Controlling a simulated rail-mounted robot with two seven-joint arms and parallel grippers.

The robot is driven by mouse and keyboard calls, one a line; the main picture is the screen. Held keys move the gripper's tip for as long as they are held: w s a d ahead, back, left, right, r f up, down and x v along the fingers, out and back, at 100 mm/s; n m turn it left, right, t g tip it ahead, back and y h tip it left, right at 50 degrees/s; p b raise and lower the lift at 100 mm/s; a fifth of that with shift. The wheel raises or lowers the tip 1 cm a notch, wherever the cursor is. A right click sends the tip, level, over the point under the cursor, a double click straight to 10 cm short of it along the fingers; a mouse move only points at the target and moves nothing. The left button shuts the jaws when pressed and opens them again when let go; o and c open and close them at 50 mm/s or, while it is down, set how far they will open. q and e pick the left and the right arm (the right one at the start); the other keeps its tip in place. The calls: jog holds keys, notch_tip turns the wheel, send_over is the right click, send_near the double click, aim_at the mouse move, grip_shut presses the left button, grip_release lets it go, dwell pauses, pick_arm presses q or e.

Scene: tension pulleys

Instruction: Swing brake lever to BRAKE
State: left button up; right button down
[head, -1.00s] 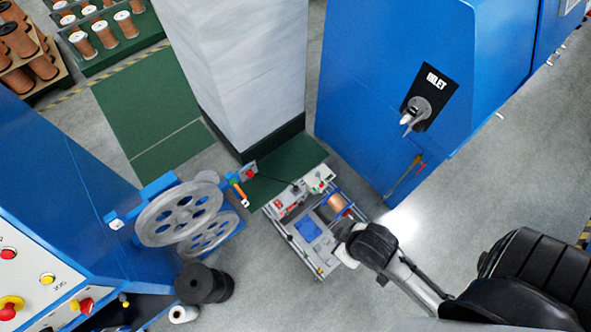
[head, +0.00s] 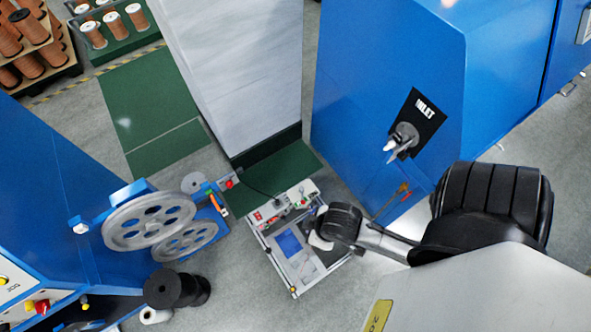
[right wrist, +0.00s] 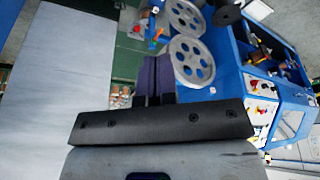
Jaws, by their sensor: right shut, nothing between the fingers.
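An orange-handled lever (head: 215,201) stands beside the grey spoked pulleys (head: 150,221) on the left blue machine in the head view. No BRAKE lettering is readable, so I cannot confirm that it is the brake lever. The orange part also shows small near the top of the right wrist view (right wrist: 157,37). My right gripper (right wrist: 153,75) is shut and empty, its dark fingers together in front of the pulleys; they look apart from the lever. My left gripper is not in view.
A low cart with boxes and a blue panel (head: 289,242) stands below my right arm. A pale column (head: 235,75) rises behind it. A blue cabinet marked INLET (head: 350,90) is at right. Black spools (head: 172,288) sit below the pulleys. Grey floor is open around the cart.

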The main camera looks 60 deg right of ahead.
jog(key=w+d+f+m+t+y+b, duration=0.1)
jog(key=w+f+m+t+b, duration=0.2)
jog(key=w+f+t+b, duration=0.5)
jog(key=w+d+f+m+t+y+b, duration=0.2)
jog(key=w+f+t+b, duration=0.15)
jog(key=w+b, duration=0.9)
jog(key=w+d+f+m+t+h+b, duration=0.1)
jog(key=w+d+f+m+h+b, duration=0.4)
jog(key=d+m+h+b, duration=0.5)
jog(key=w+d+f+m+t+h+b, duration=0.1)
jog(key=w+d+f+m+h+b, duration=0.45)
jog(key=m, duration=0.55)
jog(key=s+d+f+m+g+h+b, duration=0.2)
jog(key=d+f+m+g+b, duration=0.4)
jog(key=f+m+g, duration=0.4)
jog(key=s+d+f+m+g+h+b, duration=0.15)
jog(key=d+f+m+g+b, duration=0.25)
jog(key=f+m+g+b, duration=0.6)
jog(key=a+f+g+y+b, duration=0.1)
jog(key=a+f+y+b, duration=0.2)
jog(key=f, duration=0.6)
jog(key=a+f+m+g+y+b, duration=0.1)
jog(key=a+f+g+y+b, duration=0.1)
jog(key=a+f+y+b, duration=0.2)
jog(key=a+f+y, duration=0.3)
jog(key=f, duration=0.2)
jog(key=shift+s+a+f, duration=0.35)
jog(key=shift+s, duration=0.05)
